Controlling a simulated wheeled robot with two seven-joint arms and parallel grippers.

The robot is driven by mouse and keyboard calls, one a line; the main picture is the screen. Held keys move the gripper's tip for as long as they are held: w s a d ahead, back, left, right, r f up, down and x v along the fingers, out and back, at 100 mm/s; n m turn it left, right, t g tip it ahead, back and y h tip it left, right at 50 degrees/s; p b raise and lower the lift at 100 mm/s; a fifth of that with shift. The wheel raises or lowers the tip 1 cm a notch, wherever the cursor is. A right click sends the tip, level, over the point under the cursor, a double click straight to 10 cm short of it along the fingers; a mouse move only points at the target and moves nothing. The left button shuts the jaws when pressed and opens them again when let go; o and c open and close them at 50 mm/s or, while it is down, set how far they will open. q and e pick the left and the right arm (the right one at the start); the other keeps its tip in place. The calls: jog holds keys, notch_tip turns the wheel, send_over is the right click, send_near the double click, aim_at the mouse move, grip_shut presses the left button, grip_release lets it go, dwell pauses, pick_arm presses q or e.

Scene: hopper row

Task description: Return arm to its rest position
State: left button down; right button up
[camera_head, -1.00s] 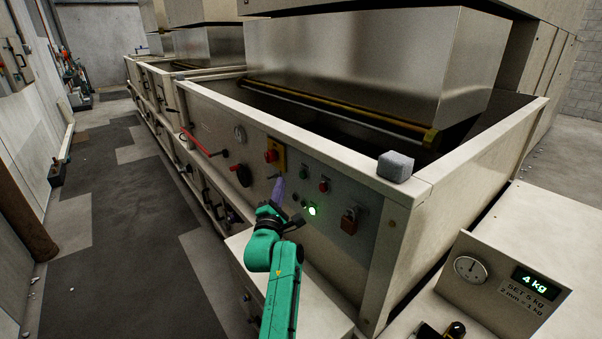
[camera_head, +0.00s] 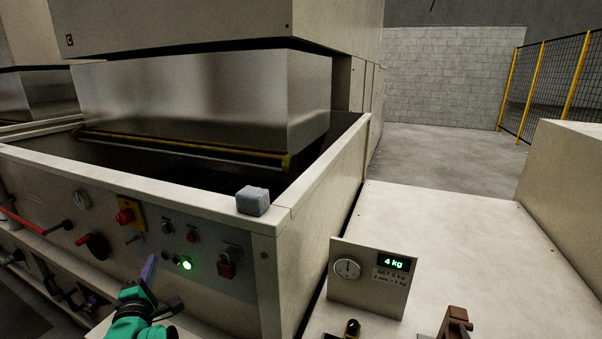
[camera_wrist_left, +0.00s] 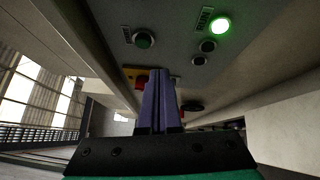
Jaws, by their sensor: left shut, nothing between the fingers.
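My left arm is green and comes in at the bottom left of the head view. Its gripper (camera_head: 150,268) has purple fingers that point up in front of the hopper's control panel (camera_head: 225,277), below the buttons and left of the lit green lamp (camera_head: 187,265). In the left wrist view the two purple fingers (camera_wrist_left: 159,95) lie together, shut and empty. I cannot tell the exact gap to the panel. My right gripper is not in view.
A grey block (camera_head: 252,201) rests on the hopper's front corner rim. A gauge board (camera_head: 368,280) reading 4 kg stands on the pale bench (camera_head: 450,235) at right. Open floor and a yellow-posted fence (camera_head: 543,90) lie beyond.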

pick_arm(q)
jog(key=s+d+f+m+g+h, duration=0.6)
jog(key=s+d+f+m, duration=0.45)
jog(key=m, duration=0.45)
jog(key=s+d+f+m+g, duration=0.3)
jog(key=s+f+m+g, duration=0.15)
jog(key=s, duration=0.25)
jog(key=s+d+f+m+g, duration=0.3)
jog(key=s+d+m, duration=0.1)
jog(key=s+m, duration=0.2)
jog(key=s+f+g, duration=0.1)
jog(key=s+f, duration=0.1)
jog(key=f, duration=1)
jog(key=s+f+g, duration=0.1)
jog(key=s+f, duration=0.1)
jog(key=f, duration=0.9)
jog(key=s+a+f+m, duration=0.1)
jog(key=s+a+f, duration=0.1)
jog(key=s+f, duration=1.3)
jog(key=shift+s+a+g+h, duration=0.3)
jog(key=shift+s+a+g, duration=0.1)
jog(key=shift+s, duration=0.35)
